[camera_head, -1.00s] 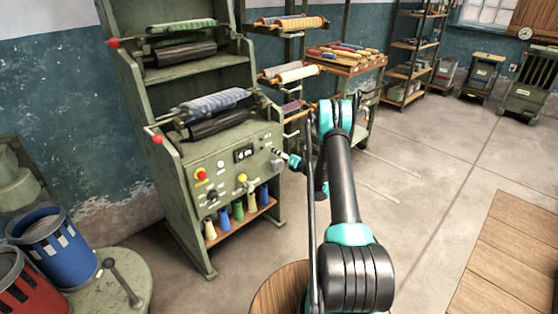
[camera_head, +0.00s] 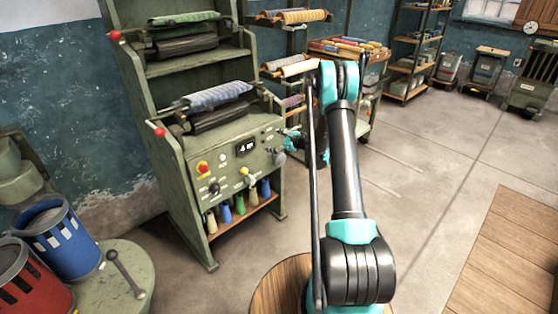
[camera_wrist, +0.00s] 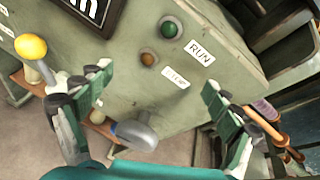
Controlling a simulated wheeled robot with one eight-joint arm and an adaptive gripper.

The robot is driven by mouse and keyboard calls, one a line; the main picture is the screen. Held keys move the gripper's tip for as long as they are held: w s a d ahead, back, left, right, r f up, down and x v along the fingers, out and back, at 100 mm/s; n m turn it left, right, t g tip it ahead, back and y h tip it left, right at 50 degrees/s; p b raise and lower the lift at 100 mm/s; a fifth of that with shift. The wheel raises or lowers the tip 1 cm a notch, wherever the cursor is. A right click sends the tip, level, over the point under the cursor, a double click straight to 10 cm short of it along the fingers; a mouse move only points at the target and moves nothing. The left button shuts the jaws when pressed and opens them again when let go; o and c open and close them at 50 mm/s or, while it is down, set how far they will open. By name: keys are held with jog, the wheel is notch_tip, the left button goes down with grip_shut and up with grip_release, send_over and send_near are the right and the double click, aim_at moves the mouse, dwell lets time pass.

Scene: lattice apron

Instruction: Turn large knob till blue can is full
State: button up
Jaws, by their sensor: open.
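A large grey knob (camera_head: 278,157) sits at the right end of the green machine's front panel. It also shows in the wrist view (camera_wrist: 138,132), low between my fingers. My gripper (camera_wrist: 156,80) is open in front of the panel, with one finger on each side of the picture. No grip on the knob shows. In the head view my gripper (camera_head: 292,141) is small and partly hidden by my arm. The blue can (camera_head: 60,243), with white marks and an open top, stands at the lower left beside a red can (camera_head: 30,283). I cannot tell how full it is.
The panel holds a red button (camera_head: 202,167), a small display (camera_head: 246,147), a yellow-topped lever (camera_wrist: 30,47) and a green button (camera_wrist: 170,28) near a RUN label. Coloured bobbins (camera_head: 239,204) stand on the shelf below. A stocked cart (camera_head: 350,48) stands behind.

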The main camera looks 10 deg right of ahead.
jog(key=n, duration=0.2)
jog(key=n+g, duration=0.1)
jog(key=shift+s+a+r, duration=0.15)
jog(key=shift+s+r, duration=0.1)
jog(key=shift+s, duration=0.1)
jog(key=n+g+h, duration=0.5)
jog(key=n+h, duration=0.3)
jog(key=n, duration=1.9)
send_near(279, 160)
jog(key=x, duration=0.4)
jog(key=w+x, duration=0.1)
jog(key=x, duration=0.7)
jog(key=shift+w+d, duration=0.25)
jog(key=shift+w, duration=0.2)
jog(key=c, duration=1.2)
